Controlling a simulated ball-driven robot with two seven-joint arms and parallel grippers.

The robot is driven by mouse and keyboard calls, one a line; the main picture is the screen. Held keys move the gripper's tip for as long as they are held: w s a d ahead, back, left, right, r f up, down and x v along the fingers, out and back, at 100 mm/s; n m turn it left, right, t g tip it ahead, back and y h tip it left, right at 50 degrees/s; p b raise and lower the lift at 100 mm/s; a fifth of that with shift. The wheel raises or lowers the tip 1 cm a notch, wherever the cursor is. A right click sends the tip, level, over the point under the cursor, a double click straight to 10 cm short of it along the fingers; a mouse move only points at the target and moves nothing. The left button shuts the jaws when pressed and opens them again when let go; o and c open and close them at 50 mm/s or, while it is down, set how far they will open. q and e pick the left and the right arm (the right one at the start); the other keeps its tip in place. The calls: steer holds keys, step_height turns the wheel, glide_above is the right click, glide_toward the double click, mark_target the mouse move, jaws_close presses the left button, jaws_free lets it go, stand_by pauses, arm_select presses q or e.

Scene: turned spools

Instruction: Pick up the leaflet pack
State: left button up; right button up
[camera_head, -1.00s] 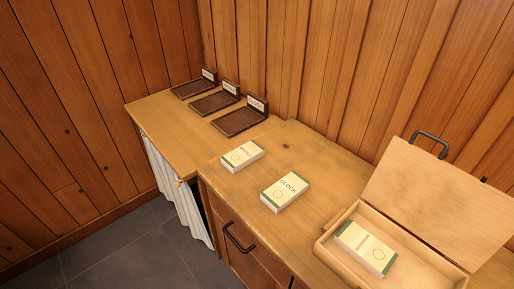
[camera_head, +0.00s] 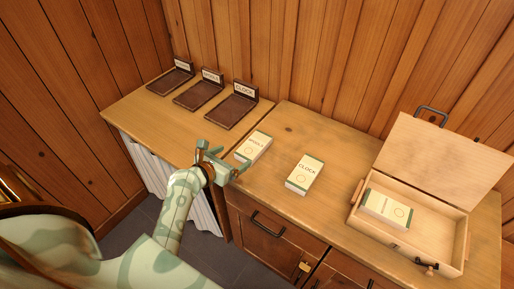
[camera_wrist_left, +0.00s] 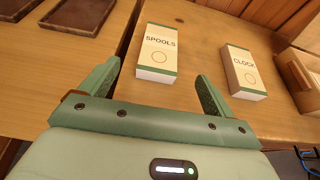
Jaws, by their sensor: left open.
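Three white and green leaflet packs show in the head view. The pack lettered SPOOLS (camera_head: 254,147) lies flat on the wooden counter; it also shows in the left wrist view (camera_wrist_left: 158,50). The CLOCK pack (camera_head: 304,174) lies to its right, and it also shows in the left wrist view (camera_wrist_left: 243,72). A third pack (camera_head: 387,208) lies inside the open wooden box, its lettering too small to read. My left gripper (camera_head: 226,160) is open and empty beside the SPOOLS pack's near left side. In the wrist view the SPOOLS pack lies ahead, between the finger directions. My right gripper is out of view.
The wooden box (camera_head: 437,238) stands at the right with its lid (camera_head: 447,158) raised. Three dark labelled trays stand on the left counter, the nearest marked CLOCK (camera_head: 231,112). Plank walls close off the back. The counter between packs and box is clear.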

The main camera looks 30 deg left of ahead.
mark_target(250, 149)
arm_select(q)
steer(key=b+x, duration=0.1)
steer(key=x, duration=0.2)
steer(key=b+x, duration=0.1)
steer(key=x, duration=0.2)
steer(key=shift+w+f, duration=0.1)
steer(key=shift+f, duration=0.25)
steer(key=b+x, duration=0.1)
steer(key=x, duration=0.1)
steer(key=b+x, duration=0.2)
steer(key=x, duration=0.1)
steer(key=shift+d+f, duration=0.1)
steer(key=shift+f, duration=0.35)
steer(key=shift+w, duration=0.15)
steer(key=shift+r, duration=0.2)
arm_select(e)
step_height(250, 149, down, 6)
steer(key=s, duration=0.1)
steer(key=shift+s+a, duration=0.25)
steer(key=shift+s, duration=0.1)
arm_select(q)
steer(key=c, duration=1)
steer(key=shift+c, duration=0.7)
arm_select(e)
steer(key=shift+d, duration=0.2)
